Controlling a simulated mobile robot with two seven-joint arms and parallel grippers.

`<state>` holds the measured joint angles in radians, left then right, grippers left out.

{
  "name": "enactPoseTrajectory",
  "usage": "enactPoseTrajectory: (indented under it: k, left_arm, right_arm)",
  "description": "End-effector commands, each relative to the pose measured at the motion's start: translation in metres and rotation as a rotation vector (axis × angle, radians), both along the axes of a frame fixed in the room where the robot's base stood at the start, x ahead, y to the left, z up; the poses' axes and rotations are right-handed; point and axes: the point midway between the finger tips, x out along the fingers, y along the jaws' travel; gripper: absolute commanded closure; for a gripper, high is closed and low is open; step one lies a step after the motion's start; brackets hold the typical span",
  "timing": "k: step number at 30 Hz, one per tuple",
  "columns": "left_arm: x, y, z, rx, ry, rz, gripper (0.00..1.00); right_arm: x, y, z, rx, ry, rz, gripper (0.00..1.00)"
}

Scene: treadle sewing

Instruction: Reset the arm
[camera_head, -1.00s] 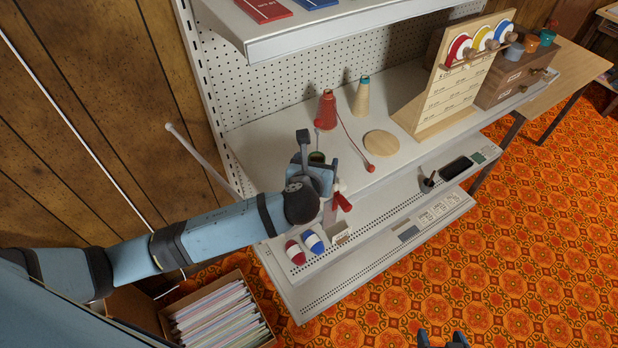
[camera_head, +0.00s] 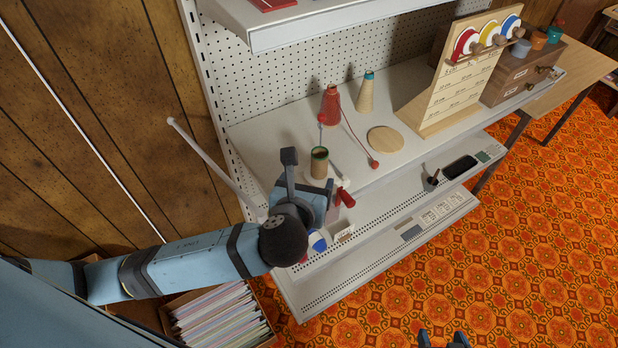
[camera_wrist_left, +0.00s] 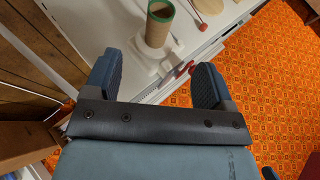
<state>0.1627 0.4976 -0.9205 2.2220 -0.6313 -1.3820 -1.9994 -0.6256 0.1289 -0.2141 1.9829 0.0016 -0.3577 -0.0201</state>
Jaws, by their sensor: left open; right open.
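My left arm comes in from the left in the head view, low in front of the shelf unit. My left gripper (camera_head: 312,190) is at the near left part of the shelf. In the left wrist view its two blue fingers (camera_wrist_left: 155,78) stand wide apart with nothing between them. A brown and green cylinder (camera_head: 319,162) stands upright on the shelf just beyond the fingertips; it also shows in the left wrist view (camera_wrist_left: 158,24), apart from the fingers. My right gripper (camera_head: 443,341) shows only as two dark fingertips, set apart, at the bottom edge of the head view.
The shelf (camera_head: 270,140) holds a red cone (camera_head: 331,104), a tan cone (camera_head: 366,92), a round wooden disc (camera_head: 385,139) and a spool rack (camera_head: 455,90). A box of papers (camera_head: 222,318) stands below my left arm. Patterned floor (camera_head: 530,240) is open at right.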

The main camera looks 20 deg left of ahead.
Motion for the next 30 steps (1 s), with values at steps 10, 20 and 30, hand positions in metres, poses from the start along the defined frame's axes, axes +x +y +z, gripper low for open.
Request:
enactPoseTrajectory:
  k: [10, 20, 30]
  left_arm:
    - [-0.001, -0.003, -0.009, -0.082, 0.018, 0.012, 0.23]
    - [-0.032, -0.017, -0.107, -1.168, 0.224, 0.380, 0.23]
    - [-0.104, 0.027, -0.200, -2.321, 0.258, 1.144, 0.23]
  right_arm:
    - [0.000, 0.000, 0.000, 0.000, -0.001, 0.000, 0.27]
    - [0.001, 0.000, 0.001, 0.000, -0.002, -0.001, 0.27]
    - [0.001, 0.000, 0.001, 0.000, -0.002, -0.001, 0.27]
